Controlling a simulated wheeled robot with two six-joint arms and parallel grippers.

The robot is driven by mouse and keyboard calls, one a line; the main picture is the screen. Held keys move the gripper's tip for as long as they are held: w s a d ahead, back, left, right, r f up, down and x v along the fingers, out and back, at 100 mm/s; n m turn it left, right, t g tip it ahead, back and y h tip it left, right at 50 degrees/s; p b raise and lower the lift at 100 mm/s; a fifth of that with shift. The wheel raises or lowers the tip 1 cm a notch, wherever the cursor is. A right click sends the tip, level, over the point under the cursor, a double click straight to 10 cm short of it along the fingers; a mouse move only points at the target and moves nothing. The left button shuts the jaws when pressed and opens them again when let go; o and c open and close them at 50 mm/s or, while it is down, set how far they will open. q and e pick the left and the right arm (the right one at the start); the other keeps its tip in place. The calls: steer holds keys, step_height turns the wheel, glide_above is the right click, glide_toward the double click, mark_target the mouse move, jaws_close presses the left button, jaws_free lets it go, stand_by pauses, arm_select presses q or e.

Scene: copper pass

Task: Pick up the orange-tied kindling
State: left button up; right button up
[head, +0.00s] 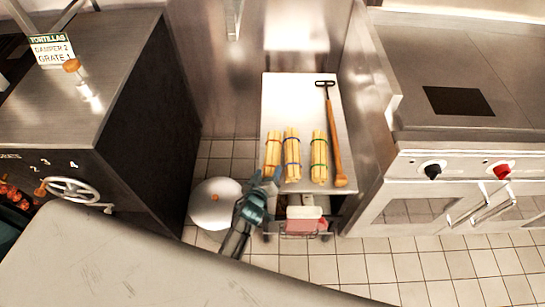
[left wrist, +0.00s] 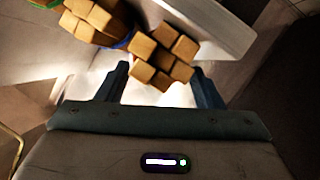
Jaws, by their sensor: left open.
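The orange-tied kindling (head: 273,155) is the leftmost of three pale stick bundles lying on a metal cart top (head: 291,100). Its tie looks orange-red in the head view. My left gripper (head: 267,177) is open at the near end of this bundle, by the cart's front edge. In the left wrist view, the bundle's square stick ends (left wrist: 162,55) show between and just beyond the two fingertips (left wrist: 160,72). I cannot tell whether the fingers touch it. Its tie is hidden in that view. My right gripper is not in view.
A blue-tied bundle (head: 291,155) lies close to the right, then a green-tied bundle (head: 319,157) and a long wooden-handled tool (head: 334,130). A round pale lidded bin (head: 213,207) stands left of the cart. A stove (head: 450,170) stands on the right.

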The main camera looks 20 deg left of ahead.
arm_select(q)
steer(key=shift+x, duration=1.1)
steer(key=shift+s, duration=0.1)
steer(key=shift+c, duration=0.2)
steer(key=c, duration=0.7)
steer(key=shift+c, duration=0.4)
steer(key=shift+r, duration=0.15)
